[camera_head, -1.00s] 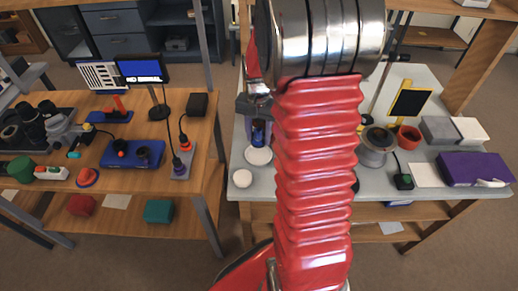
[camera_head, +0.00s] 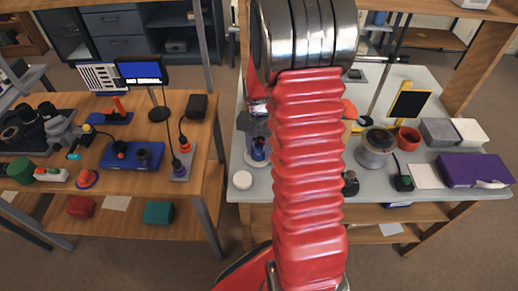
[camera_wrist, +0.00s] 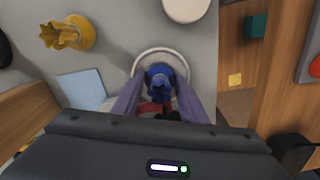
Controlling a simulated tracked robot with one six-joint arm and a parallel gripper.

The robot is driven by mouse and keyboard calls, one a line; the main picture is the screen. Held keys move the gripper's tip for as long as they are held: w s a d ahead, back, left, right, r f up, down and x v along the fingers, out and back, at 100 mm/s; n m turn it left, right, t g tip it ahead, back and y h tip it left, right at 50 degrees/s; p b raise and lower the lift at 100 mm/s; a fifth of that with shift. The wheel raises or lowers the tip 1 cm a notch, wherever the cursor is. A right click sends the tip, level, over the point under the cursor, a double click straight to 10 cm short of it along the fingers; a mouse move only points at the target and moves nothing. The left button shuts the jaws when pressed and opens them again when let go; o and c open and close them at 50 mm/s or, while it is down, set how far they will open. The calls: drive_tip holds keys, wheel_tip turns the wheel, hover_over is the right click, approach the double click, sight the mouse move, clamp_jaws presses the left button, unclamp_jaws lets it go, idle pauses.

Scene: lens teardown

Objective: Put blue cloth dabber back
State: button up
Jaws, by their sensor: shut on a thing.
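The blue cloth dabber (camera_wrist: 159,76) stands roughly upright between the two fingers of my gripper (camera_wrist: 161,88) in the wrist view. My gripper is shut on it. A round white dish (camera_wrist: 160,52) lies under the dabber, and its rim shows around the dabber's far side. In the head view the dabber (camera_head: 258,149) shows as a small blue shape over the dish, left of my red arm. I cannot tell whether its bottom touches the dish. My arm hides part of the table behind it.
A white disc (camera_head: 242,180) lies close by, near the grey table's front left corner. In the wrist view a yellow knobbed part (camera_wrist: 68,34) and a light blue sheet (camera_wrist: 82,88) lie to the left. A grey spool (camera_head: 376,148) stands right of my arm.

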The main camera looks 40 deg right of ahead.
sight(258, 145)
drive_tip(key=o, duration=1)
drive_tip(key=shift+f, duration=0.1)
wheel_tip(258, 145, up, 12)
drive_tip(key=shift+f, duration=0.1)
drive_tip(key=shift+r, duration=0.25)
idle(0.4)
